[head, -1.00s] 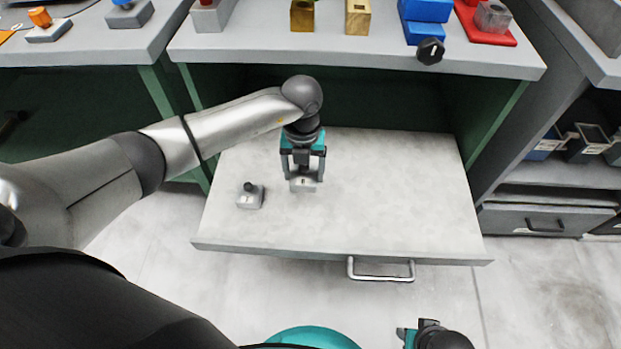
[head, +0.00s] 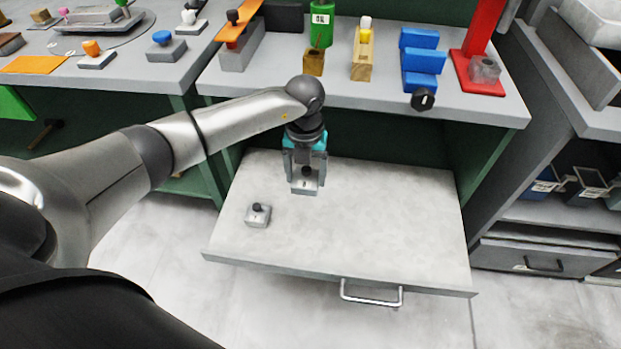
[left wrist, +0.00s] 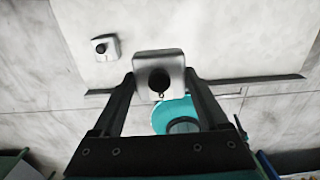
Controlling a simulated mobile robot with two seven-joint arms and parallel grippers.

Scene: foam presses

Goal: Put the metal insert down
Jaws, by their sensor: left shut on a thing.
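My left gripper (head: 304,176) is shut on a grey metal insert (head: 304,186) with a dark knob on top. The insert is held over the open drawer (head: 380,215) and looks raised above its bottom. In the left wrist view the held insert (left wrist: 149,63) sits between the two fingers. A second, similar insert (head: 258,218) stands upright on the drawer bottom, to the left of the gripper and nearer the front; it also shows in the left wrist view (left wrist: 109,52). My right gripper is not in view.
The drawer has a metal handle (head: 371,298) in front, and its right part is clear. The worktop (head: 370,95) above holds blue blocks (head: 421,60), a red press (head: 478,70), brass-coloured blocks (head: 361,60) and a black knob (head: 422,99) near its edge.

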